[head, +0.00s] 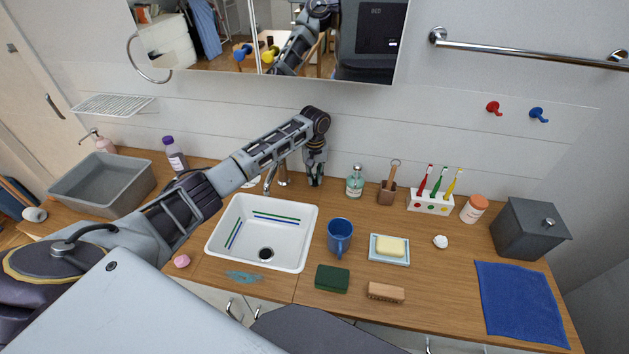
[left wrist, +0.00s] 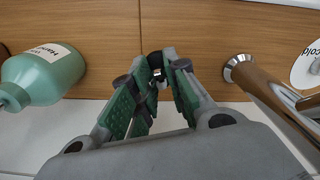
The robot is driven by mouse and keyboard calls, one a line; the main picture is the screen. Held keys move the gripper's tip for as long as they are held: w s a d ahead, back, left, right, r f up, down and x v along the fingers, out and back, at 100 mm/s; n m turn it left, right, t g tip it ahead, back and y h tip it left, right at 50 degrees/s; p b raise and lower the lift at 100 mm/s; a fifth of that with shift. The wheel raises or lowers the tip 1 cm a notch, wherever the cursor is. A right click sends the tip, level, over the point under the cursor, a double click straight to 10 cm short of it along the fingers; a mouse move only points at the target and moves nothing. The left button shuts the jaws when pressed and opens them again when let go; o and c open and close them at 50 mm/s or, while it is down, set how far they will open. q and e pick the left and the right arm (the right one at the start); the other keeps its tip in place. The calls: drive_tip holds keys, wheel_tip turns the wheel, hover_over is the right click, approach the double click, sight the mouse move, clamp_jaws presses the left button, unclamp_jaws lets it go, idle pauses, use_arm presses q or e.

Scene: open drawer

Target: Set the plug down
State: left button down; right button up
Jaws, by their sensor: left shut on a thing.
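The plug (left wrist: 155,60) is a small dark piece, mostly hidden between my left gripper's green-padded fingertips in the left wrist view. My left gripper (left wrist: 160,72) is shut on it. In the head view, my left gripper (head: 316,180) points down at the back of the counter, right of the tap (head: 284,177) and left of the mint bottle (head: 355,182). I cannot make out the plug there, nor tell whether it touches the counter. The white sink (head: 222,235) has a dark drain (head: 266,254) at its bottom. My right gripper is not in view.
A blue mug (head: 340,236), a soap dish (head: 374,255), a green sponge (head: 332,279) and a brush (head: 386,292) stand around the sink's right side. A toothbrush holder (head: 430,203) is farther right. Bare wooden counter (head: 322,205) lies between gripper and mug.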

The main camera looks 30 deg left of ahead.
sight(315, 181)
use_arm(q)
drive_tip(key=shift+f, duration=1.45)
drive_tip(key=c, duration=1.4)
unclamp_jaws()
drive_tip(key=shift+f, duration=0.1)
drive_tip(key=shift+r+b, duration=0.45)
drive_tip(key=shift+r, duration=5.7)
